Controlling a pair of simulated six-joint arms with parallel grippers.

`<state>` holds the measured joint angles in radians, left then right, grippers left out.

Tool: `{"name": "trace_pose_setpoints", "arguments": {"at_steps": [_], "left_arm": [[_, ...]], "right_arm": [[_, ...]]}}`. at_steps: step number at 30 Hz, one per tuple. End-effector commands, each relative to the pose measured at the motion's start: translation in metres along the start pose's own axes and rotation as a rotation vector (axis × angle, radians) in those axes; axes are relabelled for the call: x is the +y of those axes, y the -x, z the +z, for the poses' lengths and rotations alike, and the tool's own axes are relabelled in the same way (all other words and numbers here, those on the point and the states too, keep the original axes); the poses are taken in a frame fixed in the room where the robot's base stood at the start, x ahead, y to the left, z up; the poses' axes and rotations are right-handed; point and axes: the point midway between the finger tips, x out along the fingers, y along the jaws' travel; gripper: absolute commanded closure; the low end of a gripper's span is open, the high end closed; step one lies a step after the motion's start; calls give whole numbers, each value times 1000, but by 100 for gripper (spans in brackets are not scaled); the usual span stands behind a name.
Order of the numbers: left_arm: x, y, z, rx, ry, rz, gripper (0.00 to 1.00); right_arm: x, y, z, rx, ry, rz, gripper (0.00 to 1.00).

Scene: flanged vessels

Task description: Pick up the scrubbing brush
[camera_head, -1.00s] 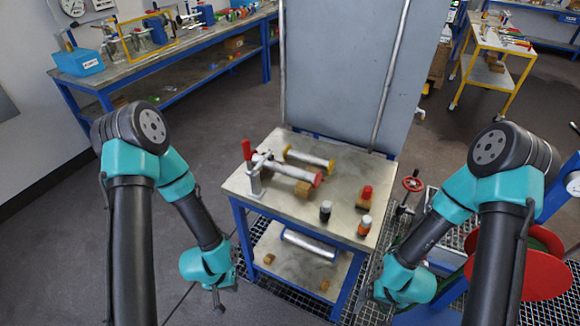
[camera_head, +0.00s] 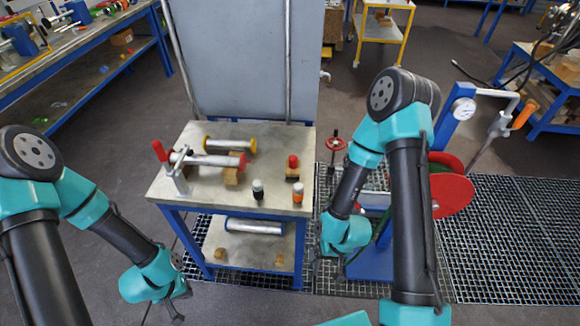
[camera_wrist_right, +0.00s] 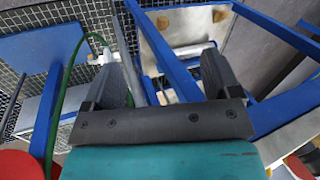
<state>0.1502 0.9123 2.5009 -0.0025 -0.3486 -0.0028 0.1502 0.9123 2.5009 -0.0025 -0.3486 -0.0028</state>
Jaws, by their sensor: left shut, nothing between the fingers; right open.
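I cannot make out a clear scrubbing brush in either view. A small wooden block with a red top (camera_head: 292,168) sits at the right of the workbench top (camera_head: 215,192); I cannot tell what it is. My left gripper (camera_head: 177,308) is shut and empty, low at the front left of the bench. My right gripper (camera_head: 317,268) is low to the right of the bench legs. In the right wrist view it (camera_wrist_right: 168,78) is open, with nothing between the fingers.
A red reel (camera_head: 452,195) stands right. Floor grating (camera_head: 490,240) is open at far right.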

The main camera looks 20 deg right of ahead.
Motion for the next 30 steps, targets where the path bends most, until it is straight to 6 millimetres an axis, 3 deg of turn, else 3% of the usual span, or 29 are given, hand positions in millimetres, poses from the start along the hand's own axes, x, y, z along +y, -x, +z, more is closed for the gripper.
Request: {"name": "trace_pose_setpoints", "arguments": {"at_steps": [7,14,22,26,30], "left_arm": [[0,0,0,0,0,0,100],[0,0,0,0,0,0,100],[0,0,0,0,0,0,100],[0,0,0,0,0,0,100],[0,0,0,0,0,0,100]], "right_arm": [[0,0,0,0,0,0,17],[0,0,0,0,0,0,37],[0,0,-2,-2,15,-1,37],[-4,-1,-12,-20,111,-8,37],[-10,1,-34,-64,346,-23,37]]}}
